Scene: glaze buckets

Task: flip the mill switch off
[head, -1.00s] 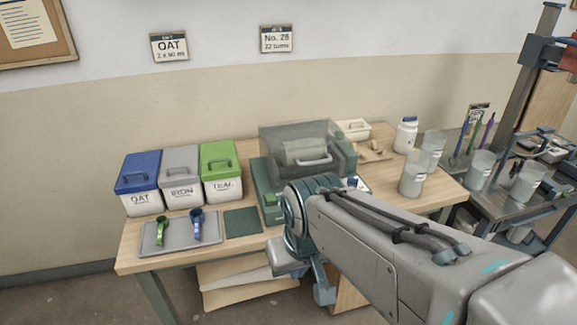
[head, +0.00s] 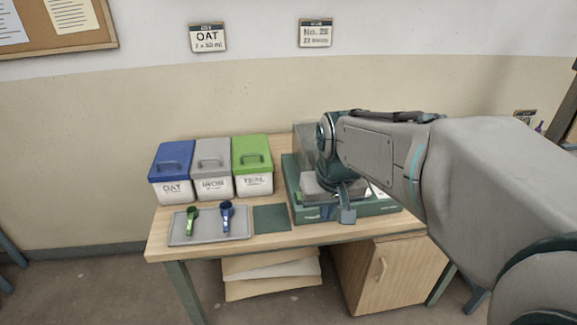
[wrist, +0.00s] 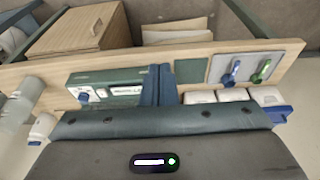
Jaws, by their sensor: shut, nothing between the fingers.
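The mill is a green box with a clear hood (head: 306,140). Its green base (head: 375,208) stands at the right part of the bench, and my arm covers much of it. In the wrist view its front panel (wrist: 112,76) has white labels and a small dark blue knob or switch (wrist: 84,97); I cannot tell its setting. My gripper (head: 346,213) is shut and empty in front of the mill. Its blue fingers (wrist: 159,72) also show in the wrist view, to the right of the knob and apart from it in the picture.
Blue-lidded (head: 171,173), grey-lidded (head: 212,170) and green-lidded (head: 252,167) buckets stand left of the mill. A grey tray (head: 240,229) holds a green scoop (head: 192,219) and a blue scoop (head: 227,217). A dark green mat (head: 271,217) lies between tray and mill. A wooden cabinet (head: 385,275) is below.

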